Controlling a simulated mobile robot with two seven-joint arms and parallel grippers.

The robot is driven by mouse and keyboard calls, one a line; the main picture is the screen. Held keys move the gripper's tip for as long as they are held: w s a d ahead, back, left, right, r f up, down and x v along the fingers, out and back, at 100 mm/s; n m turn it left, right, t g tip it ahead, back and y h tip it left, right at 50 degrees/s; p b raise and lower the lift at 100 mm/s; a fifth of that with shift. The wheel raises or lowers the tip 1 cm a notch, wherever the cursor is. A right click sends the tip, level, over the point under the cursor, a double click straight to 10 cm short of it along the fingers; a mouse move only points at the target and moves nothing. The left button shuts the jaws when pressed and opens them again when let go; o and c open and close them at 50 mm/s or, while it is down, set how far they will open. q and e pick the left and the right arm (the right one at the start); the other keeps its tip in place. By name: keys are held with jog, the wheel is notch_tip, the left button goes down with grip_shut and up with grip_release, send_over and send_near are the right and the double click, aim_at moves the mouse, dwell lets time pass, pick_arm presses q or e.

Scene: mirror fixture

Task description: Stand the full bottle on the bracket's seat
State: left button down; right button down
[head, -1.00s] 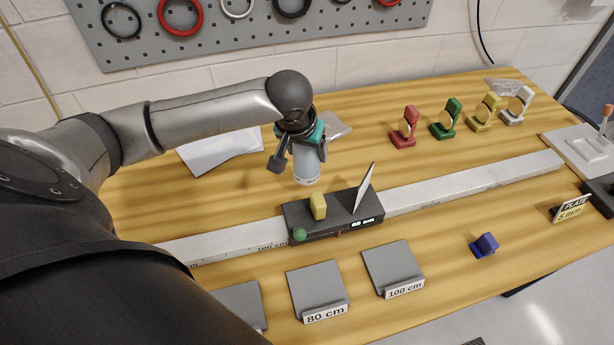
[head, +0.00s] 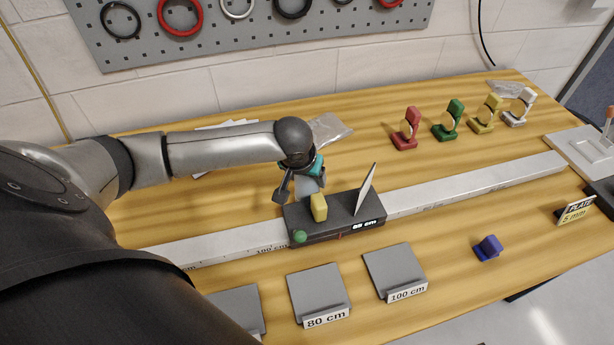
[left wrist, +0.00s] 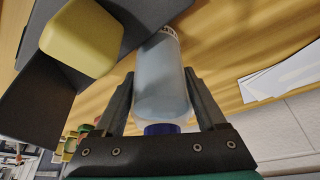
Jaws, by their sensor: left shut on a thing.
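My left gripper (head: 303,186) is shut on the bottle (head: 311,184), just behind the dark carriage. In the left wrist view, the clear, bluish bottle (left wrist: 160,78) with a blue cap (left wrist: 162,129) is between my fingers (left wrist: 160,92). Its base end is beside the dark carriage. The dark carriage (head: 342,225) sits on the white rail and bears a yellow block (head: 318,207), a tilted pale plate (head: 365,190) and a green knob (head: 299,236). The yellow block partly hides the bottle's lower end, so I cannot tell whether it touches a seat. My right gripper is not in view.
The white rail (head: 450,193) crosses the table. Grey pads marked 80 cm (head: 316,287) and 100 cm (head: 390,265) lie in front. Red (head: 407,129), green, yellow and white mirror mounts stand at the back right. A blue block (head: 488,247) lies front right.

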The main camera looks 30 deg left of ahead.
pick_arm(q)
grip_release()
